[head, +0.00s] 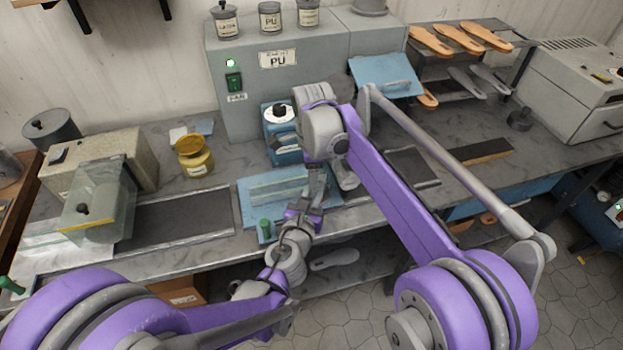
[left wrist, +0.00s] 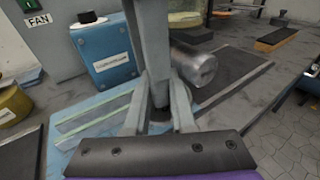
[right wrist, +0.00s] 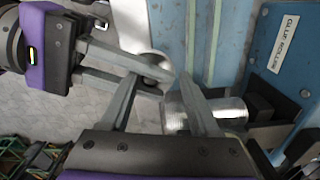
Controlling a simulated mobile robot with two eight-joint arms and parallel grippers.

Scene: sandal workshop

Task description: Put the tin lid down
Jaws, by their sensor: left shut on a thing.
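My left gripper (head: 305,208) is over the blue mat (head: 248,207) at the front of the bench. In the left wrist view its fingers (left wrist: 160,95) are close together around a small dark part, most likely the tin lid (left wrist: 160,115), which is largely hidden. In the right wrist view a grey rounded edge (right wrist: 154,62) shows at the left fingertips. My right gripper (head: 322,182) reaches down to the same spot. In its own view its fingers (right wrist: 160,85) stand apart, with the left fingertips between them.
The blue glue roller (left wrist: 105,55) stands behind, its metal roller (right wrist: 205,108) close beside my right fingers.

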